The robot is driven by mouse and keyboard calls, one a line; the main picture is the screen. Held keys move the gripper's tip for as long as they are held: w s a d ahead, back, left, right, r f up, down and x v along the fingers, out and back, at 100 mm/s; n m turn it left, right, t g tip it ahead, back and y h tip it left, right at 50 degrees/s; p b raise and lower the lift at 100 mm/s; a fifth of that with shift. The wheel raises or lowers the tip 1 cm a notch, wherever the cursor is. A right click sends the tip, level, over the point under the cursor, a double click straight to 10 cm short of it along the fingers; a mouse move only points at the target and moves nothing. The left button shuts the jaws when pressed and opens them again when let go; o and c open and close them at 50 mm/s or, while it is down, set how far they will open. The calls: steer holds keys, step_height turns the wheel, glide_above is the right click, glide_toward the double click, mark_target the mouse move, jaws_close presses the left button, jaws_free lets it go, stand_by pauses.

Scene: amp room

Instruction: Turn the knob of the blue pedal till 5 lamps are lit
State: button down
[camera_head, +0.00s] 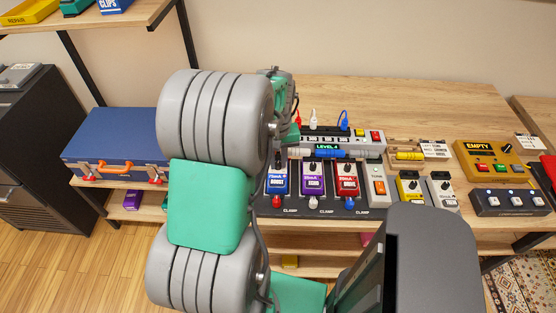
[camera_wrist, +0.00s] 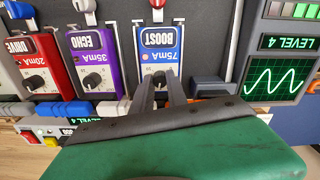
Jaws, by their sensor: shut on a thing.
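The blue pedal (camera_wrist: 158,38), marked BOOST and 75mA, stands at the top middle of the wrist view. It also shows in the head view (camera_head: 277,182), left of the purple pedal. In the head view the green display (camera_head: 327,147) also reads LEVEL 4.
A purple ECHO pedal (camera_wrist: 92,55) and a red DRIVE pedal (camera_wrist: 32,62) stand close beside the blue one. A screen with a green wave (camera_wrist: 274,82) is to its right.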

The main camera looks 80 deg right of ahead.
mark_target(278, 163)
stand_by(0.4)
steer(key=c, duration=1.6)
jaws_free()
step_height(278, 163, up, 8)
steer(key=shift+b, duration=0.4)
